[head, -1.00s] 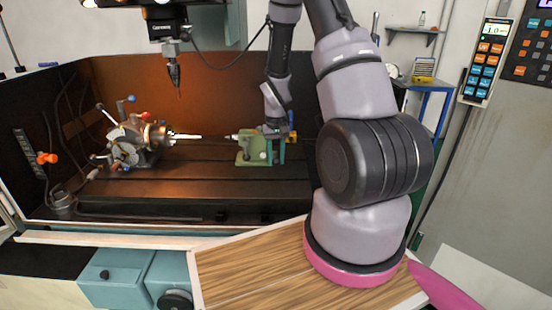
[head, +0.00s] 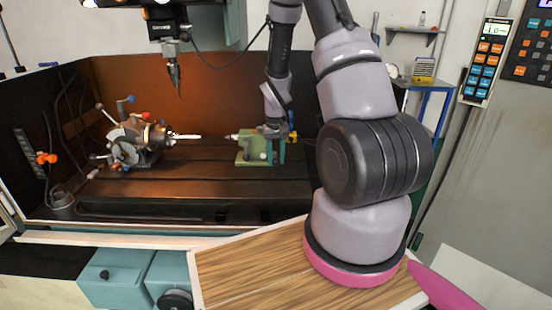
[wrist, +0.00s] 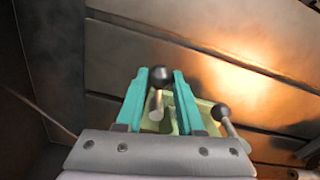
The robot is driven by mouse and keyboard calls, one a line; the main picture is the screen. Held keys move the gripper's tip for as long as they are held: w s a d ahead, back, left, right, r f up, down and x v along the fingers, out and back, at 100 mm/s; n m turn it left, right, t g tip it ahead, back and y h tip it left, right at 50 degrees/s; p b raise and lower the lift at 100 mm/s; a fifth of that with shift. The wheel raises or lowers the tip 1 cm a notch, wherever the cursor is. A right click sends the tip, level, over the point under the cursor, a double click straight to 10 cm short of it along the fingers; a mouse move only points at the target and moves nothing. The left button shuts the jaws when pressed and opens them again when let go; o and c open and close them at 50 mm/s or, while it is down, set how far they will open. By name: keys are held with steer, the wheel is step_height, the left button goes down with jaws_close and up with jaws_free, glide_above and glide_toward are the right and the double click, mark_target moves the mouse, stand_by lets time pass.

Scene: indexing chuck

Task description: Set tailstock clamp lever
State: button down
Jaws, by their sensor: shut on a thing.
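The green tailstock (head: 243,157) stands on the dark machine bed, right of the indexing chuck (head: 128,146). My gripper (head: 274,152) points down at the right end of the tailstock. In the wrist view its teal fingers (wrist: 161,84) stand on both sides of a lever with a dark ball knob (wrist: 160,73) and are shut on it. A second ball-ended lever (wrist: 222,113) sits just right of the right finger, outside the grip. The pale green tailstock body (wrist: 203,118) shows partly behind the fingers, which hide the rest.
A spindle with a pointed tool (head: 174,75) hangs above the bed, left of my arm. The slotted bed (head: 190,188) is clear in front of the chuck and tailstock. A wooden board (head: 250,270) lies at the front. A control pendant (head: 486,62) is at right.

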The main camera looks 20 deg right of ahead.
steer(key=shift+d, duration=0.15)
stand_by(0.3)
steer(key=d+n, duration=0.1)
steer(key=n, duration=0.1)
steer(key=d+n, duration=0.1)
steer(key=n, duration=0.1)
steer(key=shift+d, duration=0.1)
steer(key=d+n, duration=0.1)
steer(key=n, duration=0.2)
steer(key=shift+w+d+n, duration=0.35)
steer(key=shift+n, duration=0.05)
steer(key=n, duration=0.1)
steer(key=w+d+n, duration=0.1)
steer(key=n, duration=0.1)
steer(key=shift+d, duration=0.2)
steer(key=shift+w+d+n, duration=0.2)
steer(key=shift+w+n, duration=0.1)
steer(key=shift+n, duration=0.4)
steer(key=shift+w+d+n, duration=0.2)
steer(key=shift+w+n, duration=0.05)
steer(key=shift+n, duration=0.45)
steer(key=c, duration=0.5)
jaws_free()
steer(key=shift+c, duration=0.2)
